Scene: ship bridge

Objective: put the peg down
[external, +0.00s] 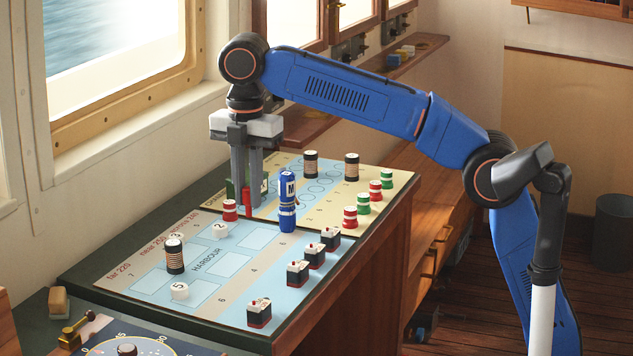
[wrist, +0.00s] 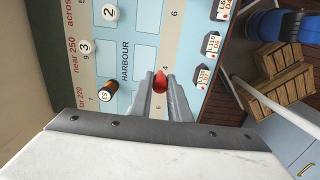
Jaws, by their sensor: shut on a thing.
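My gripper (external: 246,203) points straight down over the board and is shut on a red peg (external: 247,199). In the wrist view the rounded red end of the peg (wrist: 159,82) shows between the two grey fingers. The peg is upright, near the seam between the blue harbour chart (external: 205,290) and the yellow-edged chart (external: 392,190) behind it. I cannot tell whether its lower end touches the board. The fingers hide part of it.
A red-and-white piece (external: 230,211) stands close left of the gripper. A tall blue marker figure (external: 288,205) stands to its right. A banded bollard (external: 175,257), numbered white discs (external: 180,291) and ship blocks (external: 297,273) stand on the harbour chart, with bare areas between them.

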